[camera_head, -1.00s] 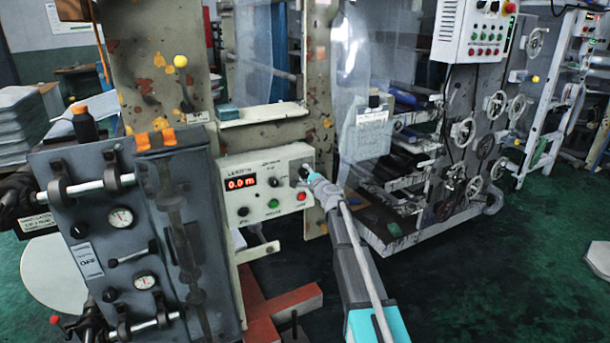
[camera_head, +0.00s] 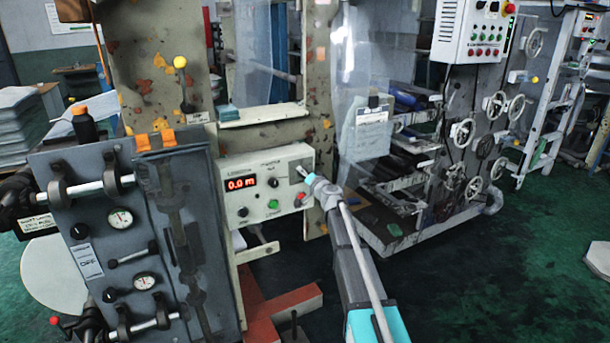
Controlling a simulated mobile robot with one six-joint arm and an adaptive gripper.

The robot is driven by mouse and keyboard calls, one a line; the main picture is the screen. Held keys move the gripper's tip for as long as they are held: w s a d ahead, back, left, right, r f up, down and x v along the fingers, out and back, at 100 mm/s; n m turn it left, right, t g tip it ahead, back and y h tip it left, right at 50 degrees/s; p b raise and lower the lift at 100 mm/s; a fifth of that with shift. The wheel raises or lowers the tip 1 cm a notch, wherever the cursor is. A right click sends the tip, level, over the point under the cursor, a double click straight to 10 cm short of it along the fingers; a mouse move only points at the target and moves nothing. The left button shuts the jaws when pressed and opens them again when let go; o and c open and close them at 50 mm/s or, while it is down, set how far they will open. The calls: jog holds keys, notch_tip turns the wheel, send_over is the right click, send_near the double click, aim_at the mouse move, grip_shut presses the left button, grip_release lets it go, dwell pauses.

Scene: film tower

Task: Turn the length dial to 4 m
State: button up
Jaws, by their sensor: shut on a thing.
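The control panel (camera_head: 259,165) is a pale box with a red lit display (camera_head: 242,183) reading 0.0 m. A dial (camera_head: 299,171) sits at its upper right, mostly covered by my gripper's fingertips. My gripper (camera_head: 305,174) reaches in from the lower right and is shut on this dial. The dial's pointer and scale cannot be made out. A smaller dark knob (camera_head: 273,183) is left of it, and another knob (camera_head: 243,212) is at the lower left. The printing on the panel is too small to read surely.
A green button (camera_head: 273,204) and a red button (camera_head: 299,196) sit just below the dial. A dark grey valve unit (camera_head: 125,250) with gauges stands close on the left. A rack with handwheels (camera_head: 462,131) stands to the right. Green floor (camera_head: 490,275) is open at the right front.

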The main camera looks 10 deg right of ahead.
jog(key=n, duration=0.5)
jog(key=shift+n, duration=0.3)
jog(key=n, duration=0.5)
jog(key=shift+a, duration=0.1)
jog(key=n, duration=0.5)
jog(key=shift+s+n, duration=0.1)
jog(key=shift+n, duration=0.3)
jog(key=n, duration=0.5)
jog(key=shift+n, duration=0.3)
jog(key=o, duration=1.2)
jog(key=shift+c, duration=0.2)
jog(key=v, duration=1.2)
jog(key=shift+a, duration=0.15)
